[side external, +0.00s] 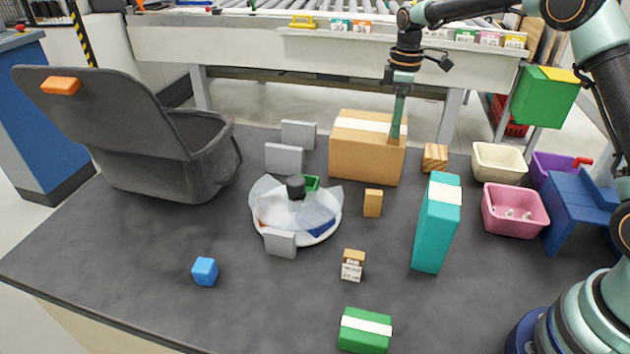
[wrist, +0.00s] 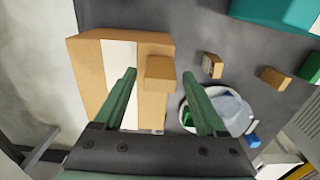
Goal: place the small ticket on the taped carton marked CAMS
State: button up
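A large tan carton (side external: 365,155) with a white tape band stands at the middle back of the table. It fills the left of the wrist view (wrist: 88,72). My gripper (side external: 396,136) points down over its right end, seen edge-on. In the wrist view my gripper (wrist: 158,72) has its green fingers spread apart. A small tan block (wrist: 160,73) shows between the fingertips, at the carton's edge, with gaps beside it; I cannot tell what it rests on. I cannot make out a CAMS mark or a separate ticket. A small box with a white printed label (side external: 352,265) stands in front.
A teal carton (side external: 432,230) and a green carton (side external: 366,330) also carry white bands. A round white dish (side external: 262,226), a tan block (side external: 373,203), a wooden block (side external: 435,157) and a blue cube (side external: 204,271) stand around. A pink bin (side external: 513,226) is right. The front-left table is clear.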

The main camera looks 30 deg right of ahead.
jog(key=s+a+r+m+t, duration=0.1)
jog(key=s+r, duration=0.1)
jog(key=r, duration=0.6)
jog(key=s+a+r+m, duration=0.1)
jog(key=s+r, duration=0.2)
jog(key=r, duration=0.5)
jog(key=s+a+f+m+t, duration=0.2)
jog(key=s+f+m, duration=0.1)
jog(key=s, duration=0.6)
jog(key=s+a+f+m+t, duration=0.2)
jog(key=s+f+m, duration=0.1)
jog(key=s, duration=0.5)
jog(key=shift+s+a+m+t, duration=0.3)
jog(key=shift+s+a+m, duration=0.1)
jog(key=shift+m, duration=0.1)
